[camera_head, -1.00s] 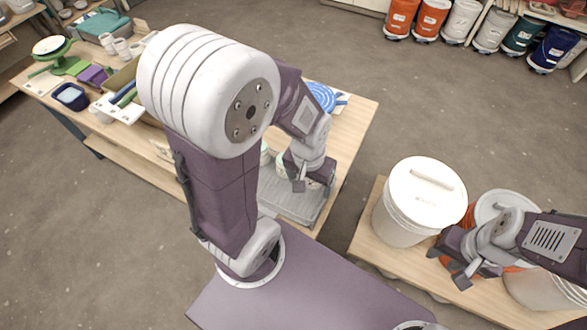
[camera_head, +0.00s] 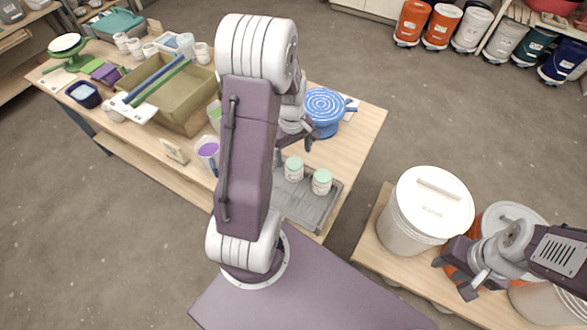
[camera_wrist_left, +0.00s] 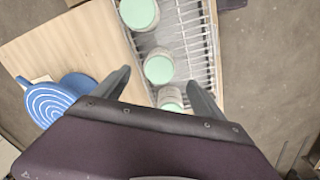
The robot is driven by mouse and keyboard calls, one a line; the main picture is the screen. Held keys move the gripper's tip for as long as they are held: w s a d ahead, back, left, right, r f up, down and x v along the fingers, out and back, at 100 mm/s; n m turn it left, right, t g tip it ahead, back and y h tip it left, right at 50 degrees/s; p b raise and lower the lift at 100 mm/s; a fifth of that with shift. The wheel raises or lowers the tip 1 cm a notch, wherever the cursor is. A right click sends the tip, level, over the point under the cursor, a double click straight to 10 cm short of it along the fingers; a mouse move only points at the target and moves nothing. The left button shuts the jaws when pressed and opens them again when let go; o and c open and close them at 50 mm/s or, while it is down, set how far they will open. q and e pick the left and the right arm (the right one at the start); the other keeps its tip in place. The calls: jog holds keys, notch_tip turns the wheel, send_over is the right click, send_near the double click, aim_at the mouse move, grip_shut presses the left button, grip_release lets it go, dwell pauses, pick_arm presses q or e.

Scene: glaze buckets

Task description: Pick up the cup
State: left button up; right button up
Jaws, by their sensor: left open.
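Mint-topped pale cups stand upright on a grey ribbed tray (camera_head: 300,211) at the table's near right corner. In the head view two show, a left cup (camera_head: 294,169) and a right cup (camera_head: 322,182). The left wrist view shows three, with one (camera_wrist_left: 158,69) seen between the fingers, one (camera_wrist_left: 138,13) farther out, and a third (camera_wrist_left: 171,103) partly hidden by my gripper body. My left gripper (camera_head: 296,146) is open and empty, just behind the cups in the head view. My right gripper (camera_head: 453,278) looks open and empty beside the white buckets.
A blue ringed turntable (camera_head: 324,106) stands just behind the cups. An olive bin (camera_head: 165,92) and a cup of purple glaze (camera_head: 208,150) are to the left. A lidded white bucket (camera_head: 431,205) stands on the right bench, with a floor gap between.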

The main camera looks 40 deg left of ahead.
aim_at(294, 163)
pick_arm(q)
jog(key=shift+d+f, duration=0.2)
jog(key=shift+f, duration=1)
jog(key=shift+w+f, duration=0.15)
jog(key=shift+f, duration=0.05)
jog(key=shift+a+f, duration=0.1)
jog(key=shift+f, duration=0.15)
notch_tip(294, 163, down, 4)
jog(key=shift+f+p, duration=0.1)
jog(key=shift+p, duration=0.4)
jog(key=shift+f, duration=0.25)
jog(key=shift+a, duration=0.1)
jog(key=c, duration=1.6)
jog(key=shift+r, duration=0.6)
notch_tip(294, 163, up, 3)
jog(key=shift+f+b, duration=0.1)
jog(key=shift+b, duration=0.2)
jog(key=s+d+r, duration=0.1)
jog(key=s+r, duration=0.1)
jog(key=s, duration=0.1)
jog(key=s+d+r, duration=0.1)
jog(key=s+r, duration=0.1)
jog(key=s, duration=0.2)
jog(key=s+d+r, duration=0.1)
jog(key=s+r, duration=0.2)
jog(key=s, duration=0.1)
jog(key=shift+s+d+b, duration=0.15)
jog(key=shift+s+b, duration=0.05)
jog(key=shift+b, duration=0.2)
